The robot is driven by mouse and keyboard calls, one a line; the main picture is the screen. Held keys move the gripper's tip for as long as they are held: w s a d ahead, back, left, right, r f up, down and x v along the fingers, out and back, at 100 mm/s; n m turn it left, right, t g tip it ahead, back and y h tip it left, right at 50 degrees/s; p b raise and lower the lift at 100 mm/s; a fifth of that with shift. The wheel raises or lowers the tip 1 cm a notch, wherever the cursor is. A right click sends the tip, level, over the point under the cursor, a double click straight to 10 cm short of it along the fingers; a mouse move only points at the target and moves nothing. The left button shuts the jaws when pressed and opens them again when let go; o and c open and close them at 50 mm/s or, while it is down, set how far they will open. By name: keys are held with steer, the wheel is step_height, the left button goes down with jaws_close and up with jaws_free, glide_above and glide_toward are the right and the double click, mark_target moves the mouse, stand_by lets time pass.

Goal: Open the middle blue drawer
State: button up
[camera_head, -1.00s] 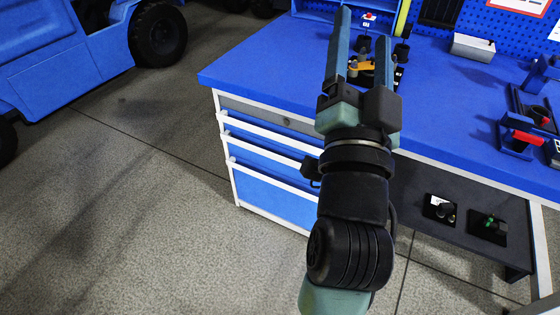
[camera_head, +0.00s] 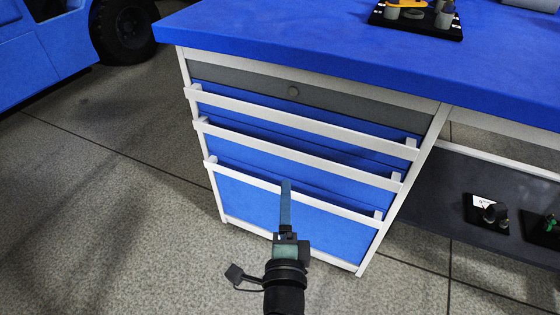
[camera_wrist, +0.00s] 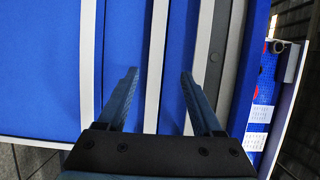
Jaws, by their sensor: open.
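The middle blue drawer (camera_head: 240,153) is in the cabinet under the workbench, between two other blue drawers, and looks shut. Its white bar handle (camera_head: 300,156) runs across its upper edge. My gripper (camera_head: 286,183) is in front of the drawers, turned so that one finger shows in the head view, its tip overlapping the lowest handle (camera_head: 240,178). In the wrist view my gripper (camera_wrist: 159,73) is open and empty. The middle handle (camera_wrist: 156,60) appears as a stripe between the two fingers. I cannot tell whether the fingertips reach it.
The top blue drawer's handle (camera_head: 300,118) lies above, under a grey drawer (camera_head: 265,85) with a round lock. The blue worktop (camera_head: 300,45) overhangs the cabinet. A dark shelf (camera_head: 445,195) with small parts is at the right. Open floor (camera_head: 110,200) lies at the left.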

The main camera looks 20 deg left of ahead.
mark_target(286, 154)
steer(key=x, duration=1.3)
steer(key=shift+f, duration=0.3)
jaws_close()
stand_by(1.0)
